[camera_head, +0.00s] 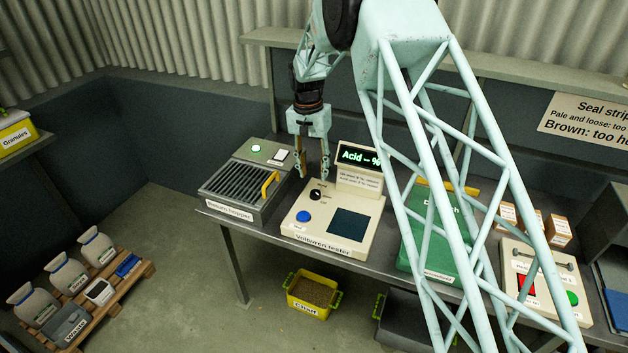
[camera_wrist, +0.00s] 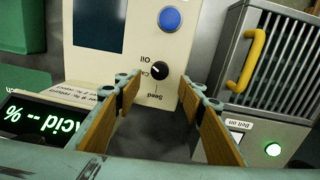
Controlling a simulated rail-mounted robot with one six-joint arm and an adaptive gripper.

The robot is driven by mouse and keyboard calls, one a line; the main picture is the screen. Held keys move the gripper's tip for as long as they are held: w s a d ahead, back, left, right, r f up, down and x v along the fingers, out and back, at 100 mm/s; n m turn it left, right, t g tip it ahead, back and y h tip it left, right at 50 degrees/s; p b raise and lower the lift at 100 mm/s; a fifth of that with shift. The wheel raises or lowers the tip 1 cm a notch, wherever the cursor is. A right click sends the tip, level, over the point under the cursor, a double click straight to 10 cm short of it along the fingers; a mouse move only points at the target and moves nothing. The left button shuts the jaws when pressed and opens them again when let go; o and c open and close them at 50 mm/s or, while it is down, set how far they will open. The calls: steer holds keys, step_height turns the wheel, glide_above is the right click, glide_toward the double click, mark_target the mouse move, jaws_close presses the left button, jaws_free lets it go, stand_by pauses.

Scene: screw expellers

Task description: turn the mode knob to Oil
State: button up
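The mode knob (camera_head: 315,195) is a small black dial on the cream Volboren tester (camera_head: 362,245). In the wrist view the black knob (camera_wrist: 160,71) shows upside down, with labels reading Oil, Seed and one between them that looks like Cake. A small pale mark on the knob seems to face the middle label, but it is too small to be sure. My gripper (camera_head: 313,177) hangs above the knob, fingers pointing down. In the wrist view my gripper (camera_wrist: 159,90) is open and empty, with the knob seen beyond the gap between its fingertips, apart from them.
The tester carries a blue button (camera_head: 303,216), a dark square pad (camera_head: 348,224) and a raised display (camera_head: 360,156) reading "Acid -- %". A slatted hopper (camera_head: 240,185) with a yellow handle (camera_head: 270,184) stands left. A green machine (camera_head: 425,240) stands right.

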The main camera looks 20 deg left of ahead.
steer(key=shift+a+r, duration=0.1)
steer(key=shift+r, duration=1.55)
